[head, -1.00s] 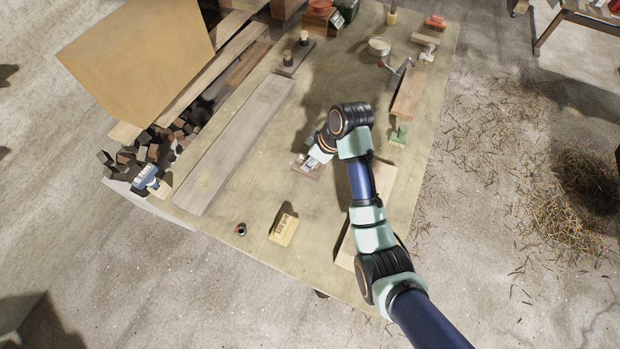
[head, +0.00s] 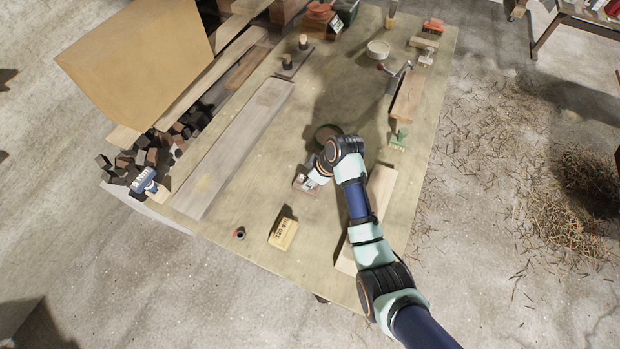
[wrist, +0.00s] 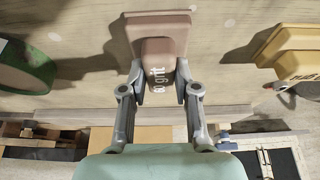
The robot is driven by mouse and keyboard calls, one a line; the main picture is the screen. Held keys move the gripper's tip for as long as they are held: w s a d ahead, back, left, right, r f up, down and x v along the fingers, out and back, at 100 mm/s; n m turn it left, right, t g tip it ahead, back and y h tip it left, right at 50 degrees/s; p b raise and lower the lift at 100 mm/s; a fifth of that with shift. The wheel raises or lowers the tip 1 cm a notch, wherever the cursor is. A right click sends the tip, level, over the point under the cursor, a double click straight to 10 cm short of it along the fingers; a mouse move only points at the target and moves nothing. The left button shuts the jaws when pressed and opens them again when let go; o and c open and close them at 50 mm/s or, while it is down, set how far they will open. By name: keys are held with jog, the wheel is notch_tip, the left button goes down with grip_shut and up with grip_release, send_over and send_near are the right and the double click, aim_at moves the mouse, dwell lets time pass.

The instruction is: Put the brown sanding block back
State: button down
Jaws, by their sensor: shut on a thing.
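The brown sanding block (wrist: 157,28) is in the wrist view, with a wide base and a narrower part bearing pale lettering. My gripper (wrist: 160,88) is shut on that narrower part, one finger on each side. In the head view the brown block (head: 303,187) is at the tip of my gripper (head: 312,178), over the middle of the bench. My wrist hides part of it, and I cannot tell whether it touches the bench. A yellow sanding block (head: 283,233) marked 120 grit sits nearer the front; it also shows at the right of the wrist view (wrist: 300,62).
A long grey plank (head: 240,145) lies to the left, and a pale board (head: 379,190) lies under and beside my arm. A small dark round item (head: 239,234) is left of the yellow block. A green round thing (wrist: 28,68) shows left in the wrist view.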

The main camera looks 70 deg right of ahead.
jog(key=c, duration=0.9)
grip_release()
jog(key=shift+o, duration=0.2)
jog(key=p+v, duration=0.1)
jog(key=v, duration=1.1)
jog(key=shift+r, duration=0.15)
jog(key=w+a+r+t, duration=0.1)
jog(key=w+a+r, duration=0.1)
jog(key=w+a, duration=0.45)
jog(key=w+a+r+t+h, duration=0.1)
jog(key=w+a+r+t, duration=0.15)
jog(key=a, duration=0.65)
jog(key=w+a+r+t, duration=0.1)
jog(key=w+a+r, duration=0.1)
jog(key=w+a, duration=0.5)
jog(key=s+a+r+t, duration=0.1)
jog(key=a+r, duration=0.2)
jog(key=a, duration=0.3)
jog(key=s+a+r+t+y, duration=0.1)
jog(key=a+r, duration=0.1)
jog(key=a, duration=0.4)
jog(key=s+a+r+t, duration=0.1)
jog(key=a+r, duration=0.2)
jog(key=a, duration=0.3)
jog(key=shift+r+n+t, duration=0.35)
jog(key=shift+r+n, duration=0.05)
